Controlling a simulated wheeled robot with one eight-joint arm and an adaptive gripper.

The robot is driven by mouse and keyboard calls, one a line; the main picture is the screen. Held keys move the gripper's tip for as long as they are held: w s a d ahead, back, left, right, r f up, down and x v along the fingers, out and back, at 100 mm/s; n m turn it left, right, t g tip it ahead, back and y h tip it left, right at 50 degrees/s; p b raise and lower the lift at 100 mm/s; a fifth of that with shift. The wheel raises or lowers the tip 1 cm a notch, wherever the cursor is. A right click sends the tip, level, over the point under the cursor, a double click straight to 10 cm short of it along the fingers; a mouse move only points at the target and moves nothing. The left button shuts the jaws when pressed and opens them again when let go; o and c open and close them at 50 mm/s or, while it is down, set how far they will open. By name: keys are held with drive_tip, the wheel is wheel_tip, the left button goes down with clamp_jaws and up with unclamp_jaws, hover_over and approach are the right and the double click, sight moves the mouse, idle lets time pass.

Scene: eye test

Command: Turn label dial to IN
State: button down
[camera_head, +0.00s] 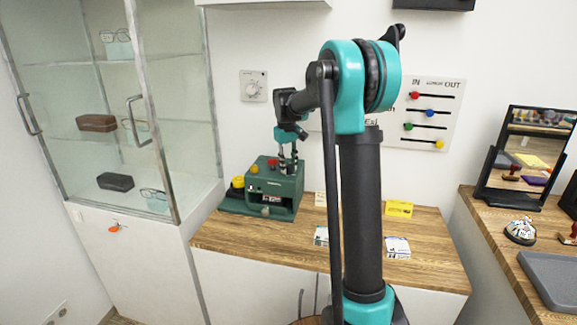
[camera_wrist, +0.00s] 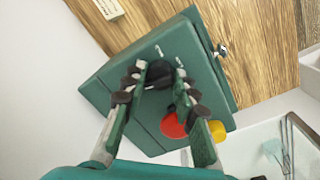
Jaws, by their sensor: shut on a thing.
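The green label machine (camera_head: 262,198) stands at the left end of the wooden counter; its flat top also shows in the wrist view (camera_wrist: 130,95). A black dial (camera_wrist: 159,78) sits on that top, with small white marks beside it that I cannot read. My gripper (camera_wrist: 160,71) has its two fingers on either side of the dial and is shut on it. In the head view my gripper (camera_head: 288,166) reaches down onto the machine's top; the dial is hidden there. A red round button (camera_wrist: 173,125) lies beside one finger.
A yellow part (camera_wrist: 217,130) is near the red button. A wall board (camera_head: 432,116) with coloured sliders reads IN and OUT. A wall dial (camera_head: 253,86) hangs above the machine. A glass cabinet (camera_head: 110,110) stands close left.

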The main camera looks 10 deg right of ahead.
drive_tip(key=shift+n, duration=1)
drive_tip(key=c, duration=1.5)
unclamp_jaws()
drive_tip(key=shift+o, duration=0.2)
drive_tip(key=shift+r, duration=0.1)
wheel_tip(320, 180, up, 12)
drive_tip(key=shift+s+a, duration=0.2)
drive_tip(key=shift+a, duration=0.1)
